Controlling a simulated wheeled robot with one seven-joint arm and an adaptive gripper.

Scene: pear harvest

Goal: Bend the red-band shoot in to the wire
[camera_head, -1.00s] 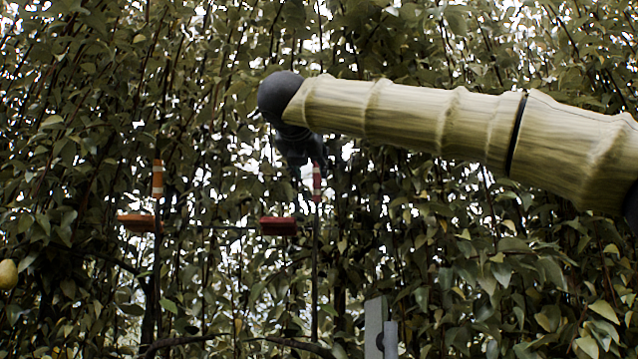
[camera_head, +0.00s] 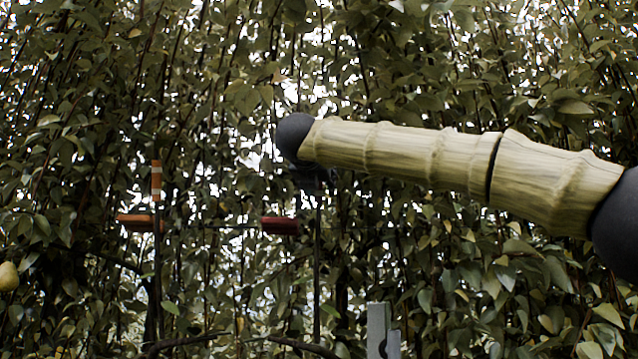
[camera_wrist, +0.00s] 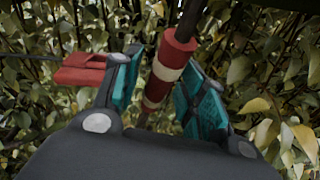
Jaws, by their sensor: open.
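The red-band shoot (camera_wrist: 167,65) passes between the two teal-padded fingers of my gripper (camera_wrist: 162,88) in the wrist view. Its red and white bands lie between the pads, slightly tilted. My gripper is open around it; I cannot tell whether either pad touches. In the head view the shoot's dark stem (camera_head: 317,262) shows below my arm, while its band and most of my gripper are hidden or dark. A red clip (camera_head: 280,225) is left of the stem, apart from it; it also shows in the wrist view (camera_wrist: 80,70). The thin wire (camera_head: 228,227) runs level near the clip.
An orange-band shoot (camera_head: 156,182) stands to the left with an orange clip (camera_head: 137,222) beside it. Dense leaves and thin stems surround everything. A pear (camera_head: 9,276) hangs at the far left. A grey post (camera_head: 377,328) stands at the lower middle.

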